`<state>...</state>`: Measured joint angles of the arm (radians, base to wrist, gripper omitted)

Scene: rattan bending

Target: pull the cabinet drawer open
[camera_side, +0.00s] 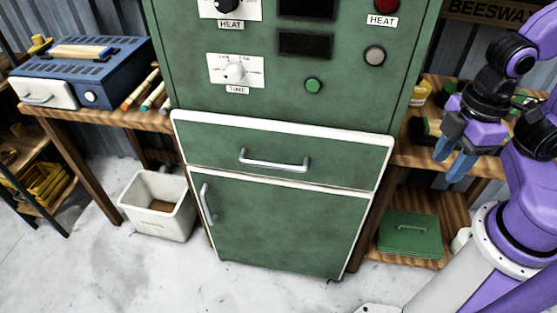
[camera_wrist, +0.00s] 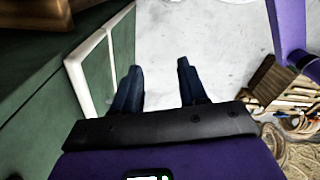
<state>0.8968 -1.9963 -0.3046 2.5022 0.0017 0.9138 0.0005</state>
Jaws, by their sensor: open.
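The green cabinet drawer (camera_side: 340,159) with a white frame is shut, flush above the cabinet door in the side view. Its silver bar handle (camera_side: 274,163) runs across the middle of its front. My gripper (camera_side: 448,167) is right of the drawer and well apart from the handle, its blue fingers pointing down. In the wrist view my gripper (camera_wrist: 156,85) is open and empty over the pale floor. The cabinet's green side with white edging (camera_wrist: 95,65) is at the left there.
Below the drawer is a green door (camera_side: 280,230) with its own vertical handle (camera_side: 207,204). A white bin (camera_side: 155,222) stands left. A green box (camera_side: 411,234) sits on the right lower shelf. The floor (camera_side: 270,295) in front is clear.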

